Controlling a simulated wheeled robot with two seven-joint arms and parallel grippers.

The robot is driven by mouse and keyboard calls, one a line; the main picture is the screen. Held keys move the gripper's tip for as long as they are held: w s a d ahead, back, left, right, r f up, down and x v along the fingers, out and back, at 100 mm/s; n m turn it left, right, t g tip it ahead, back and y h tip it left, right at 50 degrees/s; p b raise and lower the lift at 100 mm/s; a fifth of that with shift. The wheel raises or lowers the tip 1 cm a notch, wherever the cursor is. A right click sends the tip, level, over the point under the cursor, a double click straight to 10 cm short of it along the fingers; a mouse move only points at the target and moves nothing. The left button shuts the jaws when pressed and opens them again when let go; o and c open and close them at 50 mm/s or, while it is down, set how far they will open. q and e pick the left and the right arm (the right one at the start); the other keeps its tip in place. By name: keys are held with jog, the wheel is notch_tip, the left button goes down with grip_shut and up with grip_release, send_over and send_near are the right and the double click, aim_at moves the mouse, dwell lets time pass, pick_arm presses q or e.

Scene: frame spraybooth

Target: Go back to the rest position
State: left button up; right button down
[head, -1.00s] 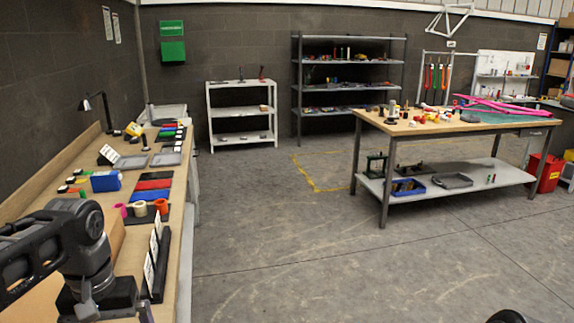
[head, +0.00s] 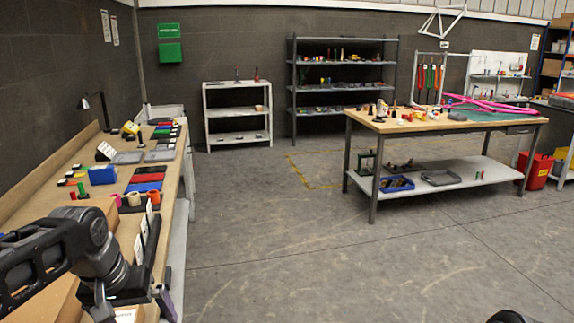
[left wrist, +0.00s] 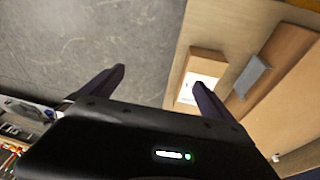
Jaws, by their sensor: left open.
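My left arm reaches in from the lower left of the head view, over the near end of the long wooden bench (head: 70,222). My left gripper (left wrist: 160,80) shows in the left wrist view with its two dark fingers spread apart and nothing between them. Grey floor lies behind one finger, and the other finger overlaps a small wooden block with a white label (left wrist: 205,82). My right gripper is not in view; only a dark rounded piece shows at the bottom right edge of the head view.
The bench holds coloured trays (head: 147,180), tape rolls (head: 134,198), a blue box (head: 103,174) and a desk lamp (head: 103,108). A work table (head: 440,124) with a pink frame (head: 490,105) stands at right. Shelves (head: 238,112) line the back wall. The floor between (head: 300,240) is clear.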

pick_arm(q)
jog(key=w+d+f+m+t+h, duration=0.1)
jog(key=w+d+f+t+h, duration=0.1)
jog(key=w+d+f, duration=0.55)
jog(key=d+f, duration=0.6)
jog(key=f, duration=0.7)
jog(key=s+d+f+h, duration=0.1)
jog(key=s+d+f, duration=0.15)
jog(key=f, duration=0.25)
jog(key=s+d+f, duration=0.2)
jog(key=s+f, duration=0.1)
jog(key=f, duration=0.3)
jog(key=s+d+f+g, duration=0.2)
jog(key=s+f, duration=0.3)
jog(key=s, duration=0.4)
jog(key=s+d+f+g, duration=0.2)
jog(key=s+f, duration=0.4)
jog(key=s, duration=0.3)
jog(key=shift+s+d+f+h, duration=0.25)
jog(key=shift+d+h, duration=0.15)
jog(key=shift+d, duration=0.35)
